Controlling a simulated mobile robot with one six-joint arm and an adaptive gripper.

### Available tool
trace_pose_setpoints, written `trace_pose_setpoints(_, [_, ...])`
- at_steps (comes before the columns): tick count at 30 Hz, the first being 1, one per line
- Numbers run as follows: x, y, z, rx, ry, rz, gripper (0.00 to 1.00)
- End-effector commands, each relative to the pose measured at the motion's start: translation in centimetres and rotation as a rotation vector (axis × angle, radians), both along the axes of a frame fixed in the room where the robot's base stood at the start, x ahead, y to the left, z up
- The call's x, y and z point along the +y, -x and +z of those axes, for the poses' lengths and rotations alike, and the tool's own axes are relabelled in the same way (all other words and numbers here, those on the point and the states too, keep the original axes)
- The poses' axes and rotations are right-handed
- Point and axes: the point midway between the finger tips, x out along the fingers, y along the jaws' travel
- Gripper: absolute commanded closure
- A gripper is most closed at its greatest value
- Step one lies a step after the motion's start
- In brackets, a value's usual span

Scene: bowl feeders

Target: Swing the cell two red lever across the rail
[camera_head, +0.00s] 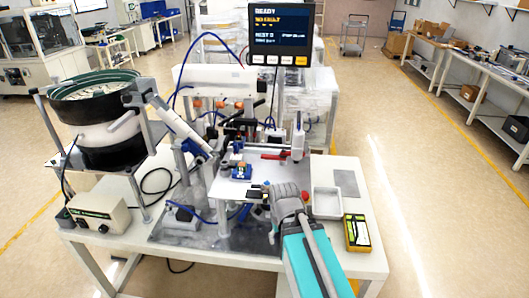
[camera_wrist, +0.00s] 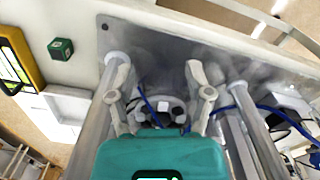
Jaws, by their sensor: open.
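A small red lever (camera_head: 272,156) lies low across the white fixture plate in the head view, left of a white upright cylinder (camera_head: 298,142). I cannot tell if it is the cell two lever, as no label is readable. The rail it crosses cannot be made out clearly. My gripper (camera_head: 257,191) is in front of the lever, nearer the camera, and apart from it. In the wrist view my gripper (camera_wrist: 160,68) has its fingers spread with nothing between them, over the grey base plate (camera_wrist: 175,50). No red lever shows in that view.
A blue block (camera_head: 241,171) stands on the plate behind my gripper. A red knob (camera_head: 305,197) is close by my wrist. A white tray (camera_head: 327,203) and yellow device (camera_head: 357,233) are right. A bowl feeder (camera_head: 95,110) stands left. Posts and blue hoses crowd the middle.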

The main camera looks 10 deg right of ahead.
Motion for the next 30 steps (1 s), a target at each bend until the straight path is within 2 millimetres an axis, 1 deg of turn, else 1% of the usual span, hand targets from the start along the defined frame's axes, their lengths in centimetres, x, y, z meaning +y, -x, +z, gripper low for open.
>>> trace_pose_setpoints(1, [0.0, -0.1, 1.1, -0.002, 0.000, 0.000, 0.34])
trace_pose_setpoints(5, [0.0, -0.3, 3.2, -0.006, 0.000, 0.000, 0.34])
trace_pose_setpoints(20, [0.0, -1.5, 13.2, -0.031, -0.001, -0.009, 0.34])
trace_pose_setpoints(29, [0.0, -2.7, 19.1, -0.045, -0.002, -0.049, 0.34])
trace_pose_setpoints(30, [-0.9, -3.0, 19.8, -0.046, -0.002, -0.062, 0.34])
